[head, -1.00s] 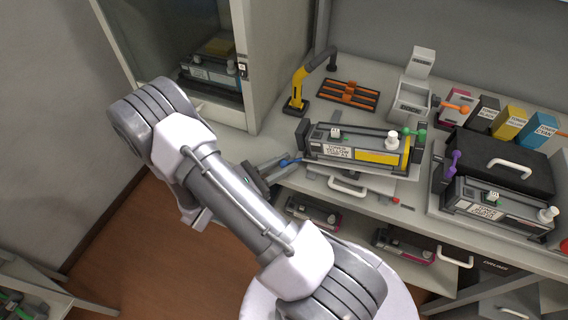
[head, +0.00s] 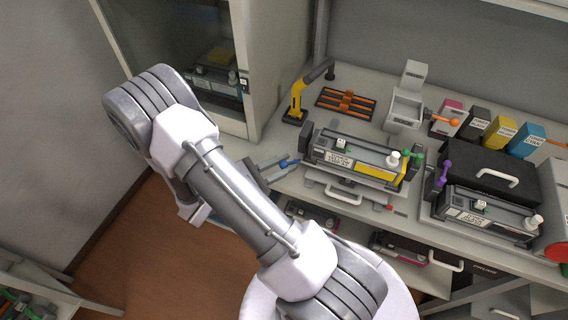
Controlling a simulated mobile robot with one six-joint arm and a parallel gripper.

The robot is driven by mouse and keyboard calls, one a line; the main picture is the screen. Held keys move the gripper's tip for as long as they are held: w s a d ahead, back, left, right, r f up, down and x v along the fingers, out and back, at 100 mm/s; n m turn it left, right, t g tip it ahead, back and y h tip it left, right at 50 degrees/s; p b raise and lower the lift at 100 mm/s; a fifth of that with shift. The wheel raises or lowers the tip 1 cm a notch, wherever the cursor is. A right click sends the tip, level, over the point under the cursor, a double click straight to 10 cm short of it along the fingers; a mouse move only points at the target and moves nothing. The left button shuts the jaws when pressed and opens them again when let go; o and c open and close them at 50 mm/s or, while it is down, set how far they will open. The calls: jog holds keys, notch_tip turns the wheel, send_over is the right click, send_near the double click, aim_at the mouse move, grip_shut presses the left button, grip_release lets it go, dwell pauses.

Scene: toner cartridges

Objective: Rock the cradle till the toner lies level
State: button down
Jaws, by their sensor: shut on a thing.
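A dark grey cartridge (head: 340,149) with a white label lies in the cradle (head: 349,188) on the bench. Yellow toner (head: 375,171) shows along the right part of its front, with little or none seen on the left. The cartridge slopes down to the right in the picture. The contact is small and partly hidden by the gripper.
An orange and black rack (head: 346,102) and a yellow and black arm-like stand (head: 298,102) are behind the cradle. A black case (head: 490,165) and a second cartridge (head: 485,216) stand to the right. Small coloured boxes (head: 500,131) line the back. A cabinet (head: 250,75) stands back left.

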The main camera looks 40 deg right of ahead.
jog(key=c, duration=1.2)
grip_release()
jog(key=shift+f, duration=0.1)
jog(key=p+v, duration=0.3)
jog(key=v, duration=1.4)
jog(key=shift+a+p, duration=0.25)
jog(key=shift+p, duration=0.05)
jog(key=shift+w, duration=0.15)
